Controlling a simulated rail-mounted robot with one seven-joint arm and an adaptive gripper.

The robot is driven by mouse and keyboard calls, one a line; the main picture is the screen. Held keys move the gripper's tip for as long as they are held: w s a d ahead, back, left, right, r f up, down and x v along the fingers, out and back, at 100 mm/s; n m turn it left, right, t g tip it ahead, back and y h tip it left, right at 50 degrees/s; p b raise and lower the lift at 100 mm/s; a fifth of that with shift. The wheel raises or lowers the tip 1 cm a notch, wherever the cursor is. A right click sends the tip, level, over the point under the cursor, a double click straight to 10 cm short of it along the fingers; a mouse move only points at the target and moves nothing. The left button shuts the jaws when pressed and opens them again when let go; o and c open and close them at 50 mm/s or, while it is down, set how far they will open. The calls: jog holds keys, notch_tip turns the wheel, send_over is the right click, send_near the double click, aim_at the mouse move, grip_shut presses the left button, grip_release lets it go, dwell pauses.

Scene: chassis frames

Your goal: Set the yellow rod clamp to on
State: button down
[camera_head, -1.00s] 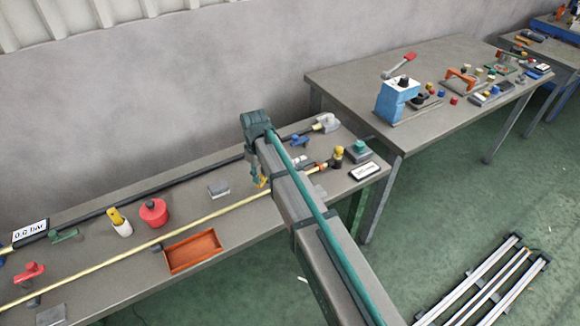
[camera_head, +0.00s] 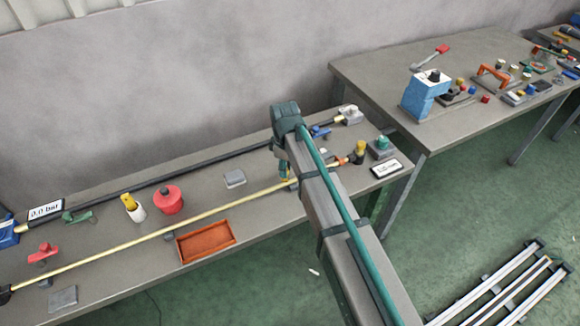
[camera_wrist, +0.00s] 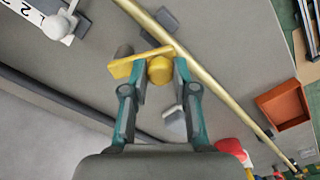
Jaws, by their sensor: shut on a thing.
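The yellow rod clamp (camera_wrist: 140,61) shows in the wrist view as a flat yellow lever with a round yellow knob (camera_wrist: 160,70) beside it. It sits close beside the pale yellow rod (camera_wrist: 196,66). My gripper (camera_wrist: 161,71) has its teal fingers closed on either side of the knob, with the lever lying across near the fingertips. In the head view my gripper (camera_head: 284,172) is low over the bench at the rod (camera_head: 150,237), and my arm and fingers hide most of the clamp. I cannot read the clamp's setting.
A black rod (camera_head: 170,183) runs along the back of the bench. An orange tray (camera_head: 206,242), a red pot (camera_head: 168,200), a yellow-and-white bottle (camera_head: 133,207) and a grey block (camera_head: 235,178) stand left of my gripper. A blue piece (camera_head: 320,132) is close behind it.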

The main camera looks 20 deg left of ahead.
jog(key=c, duration=0.9)
grip_release()
notch_tip(320, 180, up, 12)
